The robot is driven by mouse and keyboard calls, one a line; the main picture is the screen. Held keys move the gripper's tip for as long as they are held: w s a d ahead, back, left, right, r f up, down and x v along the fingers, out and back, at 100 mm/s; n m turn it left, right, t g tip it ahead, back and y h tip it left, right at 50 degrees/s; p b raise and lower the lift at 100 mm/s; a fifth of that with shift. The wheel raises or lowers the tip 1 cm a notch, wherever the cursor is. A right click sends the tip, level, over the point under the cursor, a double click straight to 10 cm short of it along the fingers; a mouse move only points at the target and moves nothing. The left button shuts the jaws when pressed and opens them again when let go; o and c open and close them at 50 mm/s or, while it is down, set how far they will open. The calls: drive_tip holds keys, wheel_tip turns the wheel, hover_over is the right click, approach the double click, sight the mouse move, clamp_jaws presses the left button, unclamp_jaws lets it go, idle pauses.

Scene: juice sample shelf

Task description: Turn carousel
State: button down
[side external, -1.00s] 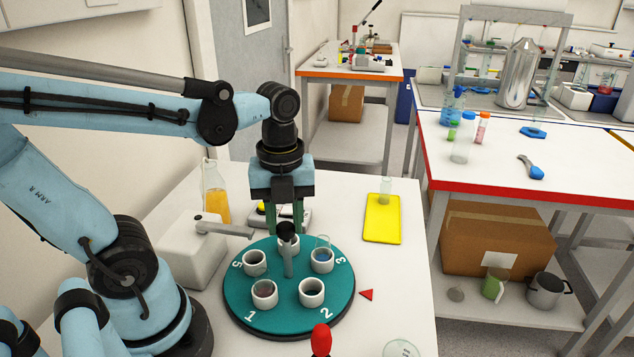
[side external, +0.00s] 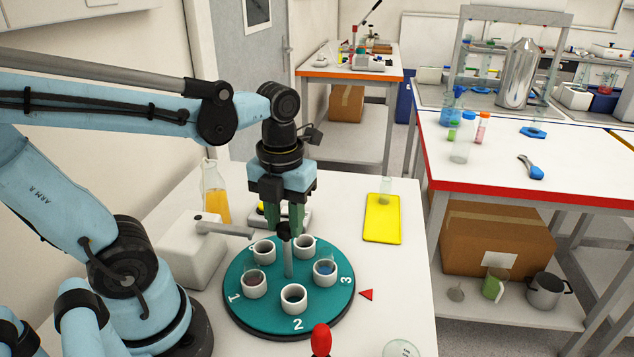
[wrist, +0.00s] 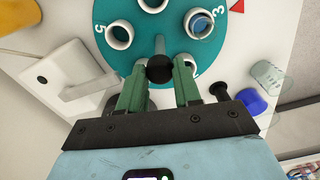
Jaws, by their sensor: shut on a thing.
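The carousel (side external: 262,308) is a round teal disc with white numbers and several white cup holders around a grey centre post (side external: 287,262) topped by a black knob (wrist: 160,69). My gripper (side external: 286,228) points down over its centre, its green fingers shut on the knob. The knob sits between the fingertips in the wrist view. The holder by number 3 (side external: 325,272) has something bluish in it and is the one closest to the red triangle (side external: 366,294) on the table. Number 2 faces the front, number 1 the left. The number at the back is partly hidden.
A grey-white box with a lever arm (side external: 190,250) stands close to the left of the disc. A flask of orange liquid (side external: 215,195) stands behind it. A yellow mat (side external: 382,220) lies at back right. A red-topped object (side external: 320,340) is in front.

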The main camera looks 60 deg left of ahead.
drive_tip(key=shift+m, duration=0.7)
drive_tip(key=c, duration=0.8)
unclamp_jaws()
drive_tip(key=shift+r, duration=0.15)
wheel_tip(320, 180, up, 12)
drive_tip(key=shift+f, duration=0.1)
